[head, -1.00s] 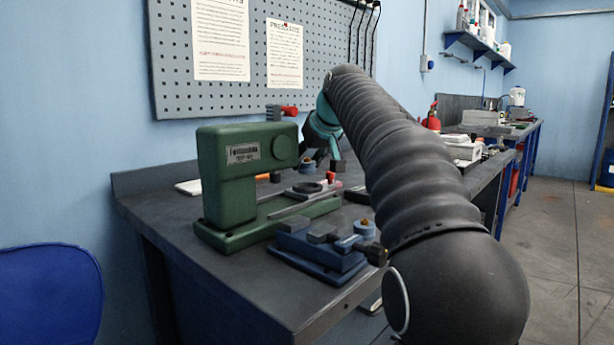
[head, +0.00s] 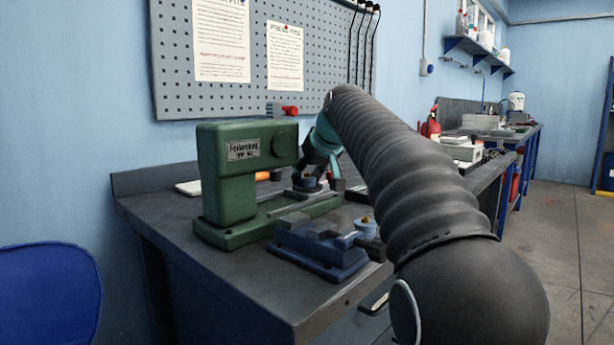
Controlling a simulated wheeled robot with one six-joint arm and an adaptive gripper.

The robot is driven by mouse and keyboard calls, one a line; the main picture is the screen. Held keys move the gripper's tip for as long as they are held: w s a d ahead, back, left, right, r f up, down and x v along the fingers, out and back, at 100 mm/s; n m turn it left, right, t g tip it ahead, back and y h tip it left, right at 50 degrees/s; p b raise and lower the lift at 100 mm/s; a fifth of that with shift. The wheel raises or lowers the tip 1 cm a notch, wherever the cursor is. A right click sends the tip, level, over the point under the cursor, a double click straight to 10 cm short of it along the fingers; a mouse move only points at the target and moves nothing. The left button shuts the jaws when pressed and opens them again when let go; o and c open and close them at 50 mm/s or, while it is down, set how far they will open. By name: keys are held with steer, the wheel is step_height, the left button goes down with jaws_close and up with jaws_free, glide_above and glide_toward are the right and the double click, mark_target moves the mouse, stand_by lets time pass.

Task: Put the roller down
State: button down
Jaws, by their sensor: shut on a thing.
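My gripper (head: 322,172) points down at the far side of the green machine (head: 228,180). The roller is upright and low, at the place of a dark round seat beside the machine's base. The seat is now mostly hidden, and I cannot tell whether the roller touches it. The fingertips are small and partly hidden by the roller and my arm.
A pegboard (head: 290,70) is behind. The bench's front left is clear. A blue chair (head: 48,295) stands at left.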

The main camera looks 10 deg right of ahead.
steer(key=c, duration=0.9)
jaws_free()
steer(key=shift+f, duration=0.75)
steer(key=shift+d, duration=0.1)
steer(key=shift+w+r+p, duration=0.1)
steer(key=shift+r+p, duration=0.2)
steer(key=shift+r, duration=0.05)
steer(key=shift+w+r+p+v, duration=0.1)
steer(key=shift+r+p+v, duration=0.1)
steer(key=shift+v, duration=1.95)
steer(key=shift+w+r+p+v, duration=0.15)
steer(key=shift+p+v, duration=0.1)
steer(key=shift+v, duration=1.85)
steer(key=shift+w+r+p+v, duration=0.1)
steer(key=shift+p+v, duration=0.1)
steer(key=shift+v, duration=1.95)
